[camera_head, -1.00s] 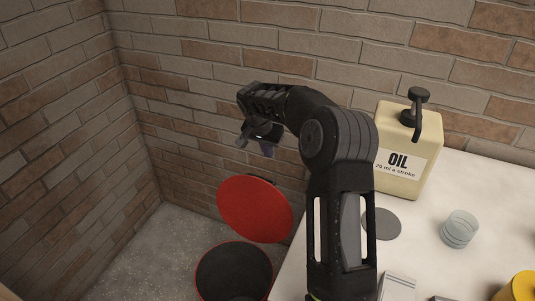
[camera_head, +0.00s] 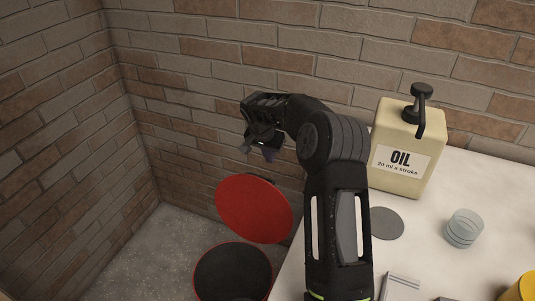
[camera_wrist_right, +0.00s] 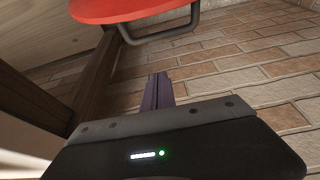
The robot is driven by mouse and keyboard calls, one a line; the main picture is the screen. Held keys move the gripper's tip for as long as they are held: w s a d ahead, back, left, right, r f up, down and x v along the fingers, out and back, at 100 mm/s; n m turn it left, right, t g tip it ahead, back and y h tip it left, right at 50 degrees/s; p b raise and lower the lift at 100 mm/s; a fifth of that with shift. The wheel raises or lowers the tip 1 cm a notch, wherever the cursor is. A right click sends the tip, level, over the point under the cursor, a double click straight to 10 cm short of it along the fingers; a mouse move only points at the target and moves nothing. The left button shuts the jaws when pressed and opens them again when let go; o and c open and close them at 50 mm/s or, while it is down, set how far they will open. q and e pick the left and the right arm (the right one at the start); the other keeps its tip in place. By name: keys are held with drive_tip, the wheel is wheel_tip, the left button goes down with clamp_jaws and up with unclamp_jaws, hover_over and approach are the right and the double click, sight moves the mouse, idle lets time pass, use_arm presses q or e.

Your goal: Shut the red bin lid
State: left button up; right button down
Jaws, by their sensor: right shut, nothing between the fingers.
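The red bin lid (camera_head: 254,208) stands open, tilted up at the back of the bin near the brick wall. The bin (camera_head: 198,283) is on the floor left of the table, with a red rim and a dark inside. My right gripper (camera_head: 258,153) is above the lid, apart from it, near the wall. In the right wrist view its fingers (camera_wrist_right: 158,90) are together and empty. That view also shows the red lid (camera_wrist_right: 115,8) at the top edge, with a dark bar-shaped bracket (camera_wrist_right: 185,32) beneath it. My left gripper is out of view.
A white table (camera_head: 480,180) is on the right. On it are an oil can (camera_head: 405,150) with a pump, a grey disc (camera_head: 386,223), a clear cup (camera_head: 463,228) and a yellow object (camera_head: 520,288). Brick walls close off the back and left.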

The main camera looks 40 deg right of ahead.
drive_tip(key=shift+s+a+f+b, duration=0.15)
drive_tip(key=shift+a+f+b, duration=0.2)
drive_tip(key=shift+f, duration=0.4)
drive_tip(key=shift+s+a+f+b, duration=0.25)
drive_tip(key=shift+a+f, duration=0.15)
drive_tip(key=shift+f, duration=0.3)
drive_tip(key=shift+s+a+f+b, duration=0.1)
drive_tip(key=shift+a+f+b, duration=0.25)
drive_tip(key=shift+f, duration=0.4)
